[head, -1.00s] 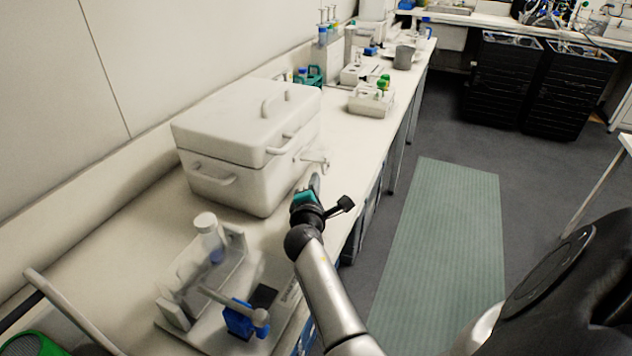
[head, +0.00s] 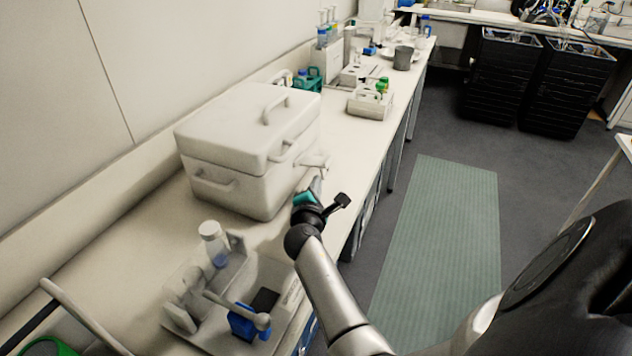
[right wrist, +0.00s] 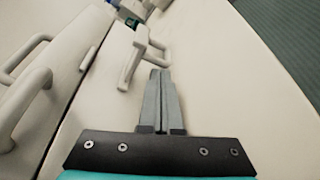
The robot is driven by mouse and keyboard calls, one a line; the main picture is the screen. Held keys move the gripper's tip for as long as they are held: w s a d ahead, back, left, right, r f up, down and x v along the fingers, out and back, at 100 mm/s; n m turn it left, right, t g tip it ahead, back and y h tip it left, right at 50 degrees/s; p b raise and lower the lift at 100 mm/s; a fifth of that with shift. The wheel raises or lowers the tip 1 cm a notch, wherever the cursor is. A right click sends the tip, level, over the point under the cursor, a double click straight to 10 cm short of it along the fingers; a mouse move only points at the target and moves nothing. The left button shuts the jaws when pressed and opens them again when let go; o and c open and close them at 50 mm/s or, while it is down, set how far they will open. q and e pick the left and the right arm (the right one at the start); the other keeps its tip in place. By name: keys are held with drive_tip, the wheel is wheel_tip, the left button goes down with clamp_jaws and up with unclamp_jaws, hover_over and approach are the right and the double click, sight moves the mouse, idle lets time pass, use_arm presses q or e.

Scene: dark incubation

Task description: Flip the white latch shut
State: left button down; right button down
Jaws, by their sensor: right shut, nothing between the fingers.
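A white lidded box (head: 235,190) stands on the bench with its lid (head: 240,125) down. The white latch (head: 316,160) sticks out from the box's right-hand face, below the lid seam. In the right wrist view the latch (right wrist: 131,62) lies just ahead and left of my fingertips. My right gripper (head: 318,182) is close to that face, just below the latch; in the right wrist view its fingers (right wrist: 160,75) are together and empty. I cannot tell whether they touch the latch. My left gripper is not in view.
Handles (head: 284,151) stick out of the box near the right arm. A tray (head: 285,325) with a bottle (head: 213,243) and a blue item (head: 243,322) stands in front. Racks (head: 370,101) stand farther along the bench. The aisle with a green mat (head: 440,240) is clear.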

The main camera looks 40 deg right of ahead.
sight(315, 165)
drive_tip(key=shift+s+d+r+n+g+p, duration=0.15)
drive_tip(key=shift+r+n+g+p, duration=1)
drive_tip(key=shift+p, duration=2.35)
drive_tip(key=shift+r+n+p, duration=0.7)
drive_tip(key=shift+n+p, duration=0.25)
drive_tip(key=shift+p, duration=0.2)
drive_tip(key=shift+w+r+n+g+h+p, duration=0.25)
drive_tip(key=shift+r+n+g+p, duration=0.3)
drive_tip(key=shift+p, duration=0.4)
drive_tip(key=shift+r+p, duration=0.15)
drive_tip(key=shift+p, duration=0.2)
drive_tip(key=shift+w+a+r, duration=0.15)
drive_tip(key=shift+a+r, duration=0.05)
drive_tip(key=shift+p, duration=0.3)
